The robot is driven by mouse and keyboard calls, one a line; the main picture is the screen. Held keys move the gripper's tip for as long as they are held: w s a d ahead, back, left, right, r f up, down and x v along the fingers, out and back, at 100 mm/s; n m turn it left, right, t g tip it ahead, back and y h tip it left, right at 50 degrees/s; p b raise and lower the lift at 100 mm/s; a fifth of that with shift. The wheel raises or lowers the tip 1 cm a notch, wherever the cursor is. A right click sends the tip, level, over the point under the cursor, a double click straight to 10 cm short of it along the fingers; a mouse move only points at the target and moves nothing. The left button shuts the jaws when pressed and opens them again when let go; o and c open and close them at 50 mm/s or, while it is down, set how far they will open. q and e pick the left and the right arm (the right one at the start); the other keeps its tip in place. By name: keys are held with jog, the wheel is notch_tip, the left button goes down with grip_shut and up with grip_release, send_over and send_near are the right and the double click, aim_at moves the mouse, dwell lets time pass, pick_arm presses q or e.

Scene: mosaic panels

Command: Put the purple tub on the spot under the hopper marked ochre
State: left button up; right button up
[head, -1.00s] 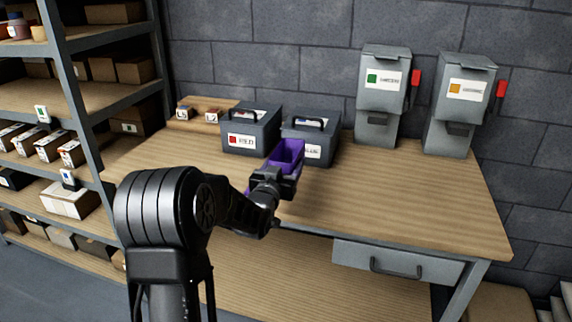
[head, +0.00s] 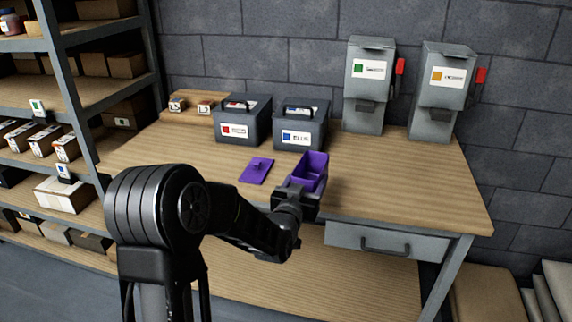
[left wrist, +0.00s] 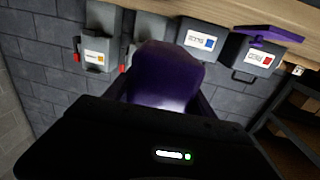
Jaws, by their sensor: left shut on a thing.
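The purple tub (head: 312,170) is open-topped and upright, held by my left gripper (head: 299,196) near the front edge of the bench. It also fills the middle of the left wrist view (left wrist: 168,75). The hopper with the ochre square (head: 440,90) stands at the back right of the bench, apart from the tub. A hopper with a green square (head: 369,85) stands just left of it. The label words are too blurred to read surely. No spot marking is clear under the ochre hopper. My right gripper is not in view.
A purple lid (head: 257,170) with a knob lies on the bench, left of the tub. A box with a red label (head: 243,120) and one with a blue label (head: 301,125) stand behind. The bench top (head: 400,185) is clear before the hoppers.

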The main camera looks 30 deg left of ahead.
pick_arm(q)
jog(key=s+d+f+m+h, duration=0.1)
jog(key=d+f+h, duration=0.1)
jog(key=d+f, duration=0.3)
jog(key=s+d+f+m+h, duration=0.1)
jog(key=d+f, duration=0.4)
jog(key=d, duration=0.7)
jog(key=shift+s+d+m+h, duration=0.3)
jog(key=shift+s+d+h, duration=0.1)
jog(key=shift+s+h, duration=0.15)
jog(key=shift+r, duration=0.1)
